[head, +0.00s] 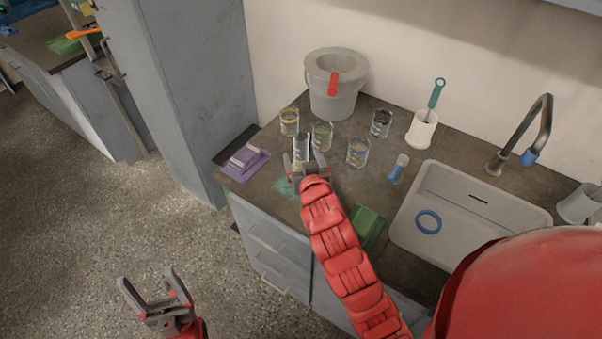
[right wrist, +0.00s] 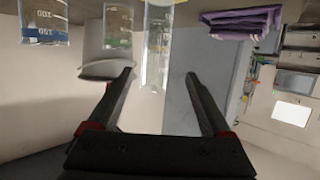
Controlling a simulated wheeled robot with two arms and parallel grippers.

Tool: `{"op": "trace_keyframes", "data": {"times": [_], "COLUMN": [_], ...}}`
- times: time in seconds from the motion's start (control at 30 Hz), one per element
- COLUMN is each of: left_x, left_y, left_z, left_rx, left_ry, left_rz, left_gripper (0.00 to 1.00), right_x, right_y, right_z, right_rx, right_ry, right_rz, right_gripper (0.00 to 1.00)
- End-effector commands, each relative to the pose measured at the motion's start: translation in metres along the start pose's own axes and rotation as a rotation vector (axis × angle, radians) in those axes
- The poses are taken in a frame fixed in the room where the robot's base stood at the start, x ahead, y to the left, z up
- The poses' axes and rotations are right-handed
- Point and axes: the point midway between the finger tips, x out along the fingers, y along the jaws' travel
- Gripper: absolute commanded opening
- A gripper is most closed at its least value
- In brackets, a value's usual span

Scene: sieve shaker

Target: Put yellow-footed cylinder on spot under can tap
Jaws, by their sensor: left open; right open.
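A clear, slim cylinder (head: 301,146) stands on the counter just beyond my right gripper. Its foot is hidden in the head view, so I cannot tell its colour. In the right wrist view a clear cylinder (right wrist: 158,45) shows ahead, between the lines of the two fingers. My right gripper (head: 306,168) is open, its fingers (right wrist: 160,75) not closed on anything. The grey can (head: 333,103) with a red tap (head: 333,83) stands at the back against the wall. I cannot make out a spot under the tap. My left gripper (head: 155,287) is open and empty over the floor.
Several beakers, such as one with a blue band (head: 358,153), stand close around the cylinder. A blue-footed piece (head: 398,169), a white brush holder (head: 422,128) and the sink (head: 470,208) are to the right. Purple (head: 246,162) and green (head: 368,228) items lie near the front.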

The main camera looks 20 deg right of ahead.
Motion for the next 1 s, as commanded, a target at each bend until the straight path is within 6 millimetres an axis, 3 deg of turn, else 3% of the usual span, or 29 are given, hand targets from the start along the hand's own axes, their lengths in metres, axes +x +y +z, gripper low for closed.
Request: {"op": "trace_keyframes", "data": {"times": [0.1,0.33,0.7,0.93,1.0], "left_x": [-0.007,-0.001,0.012,0.011,0.011], "left_y": [0.0,0.0,-0.001,-0.001,-0.001], "left_z": [0.001,0.0,-0.002,-0.002,-0.002], "left_rx": [0.0,0.0,0.0,0.0,0.0], "left_ry": [0.0,0.0,0.0,0.0,0.0], "left_rz": [0.0,0.0,0.0,0.0,0.0], "left_gripper": [0.76,0.76,0.76,0.76,0.76], "right_x": [0.009,0.018,0.061,0.062,0.062], "right_y": [0.0,0.002,0.008,0.008,0.008], "right_z": [-0.001,-0.004,-0.004,-0.002,-0.002], "right_rx": [0.001,0.001,0.001,0.001,0.001], "right_ry": [0.005,0.0,0.001,0.001,0.002], "right_rz": [0.0,0.001,0.0,0.0,0.0], "right_gripper": [0.83,0.83,0.83,0.83,0.71]}}
